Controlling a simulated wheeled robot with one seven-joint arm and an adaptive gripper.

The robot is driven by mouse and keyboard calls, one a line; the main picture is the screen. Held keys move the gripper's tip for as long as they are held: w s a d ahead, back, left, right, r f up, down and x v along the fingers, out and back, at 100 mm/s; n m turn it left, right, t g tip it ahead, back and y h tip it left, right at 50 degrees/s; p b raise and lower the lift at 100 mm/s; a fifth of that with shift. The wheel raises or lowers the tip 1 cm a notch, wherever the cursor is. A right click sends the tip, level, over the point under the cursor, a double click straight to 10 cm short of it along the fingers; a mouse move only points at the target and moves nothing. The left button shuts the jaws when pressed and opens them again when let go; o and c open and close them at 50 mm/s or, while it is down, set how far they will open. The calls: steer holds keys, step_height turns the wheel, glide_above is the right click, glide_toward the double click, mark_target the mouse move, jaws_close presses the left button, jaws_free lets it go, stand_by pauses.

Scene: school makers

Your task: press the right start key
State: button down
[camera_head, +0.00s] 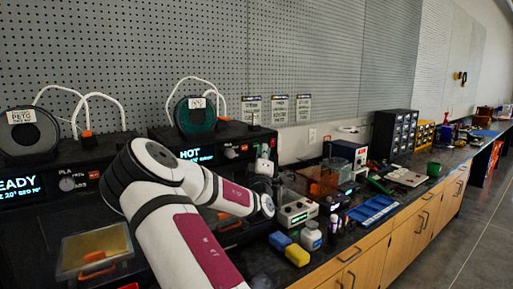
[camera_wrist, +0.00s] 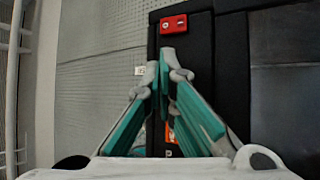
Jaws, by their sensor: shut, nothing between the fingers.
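Two black printers stand side by side in the head view. The left one has a display (camera_head: 28,187) reading "READY". In the wrist view a red key plate (camera_wrist: 173,24) with small pale marks sits on a black front, just beyond the fingertips. My gripper (camera_wrist: 165,64) is shut and empty, its fingertips apart from the red plate in the picture. In the head view my gripper (camera_head: 264,163) is just right of the right printer's panel; contact cannot be told.
A grey control box (camera_head: 297,211), a white bottle (camera_head: 311,237), blue and yellow blocks (camera_head: 297,255) and a blue tray (camera_head: 373,210) stand on the bench right of the printers. A pegboard wall (camera_head: 330,60) rises behind. The floor (camera_head: 478,245) at right is clear.

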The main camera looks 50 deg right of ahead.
steer(key=shift+w+d, duration=0.1)
steer(key=shift+w, duration=0.3)
steer(key=shift+w+b, duration=0.15)
steer(key=shift+b, duration=0.2)
stand_by(0.3)
steer(key=shift+s, duration=0.6)
steer(key=s+a+p, duration=0.1)
steer(key=s+p, duration=0.2)
steer(key=s, duration=0.3)
steer(key=shift+a, duration=0.3)
stand_by(0.8)
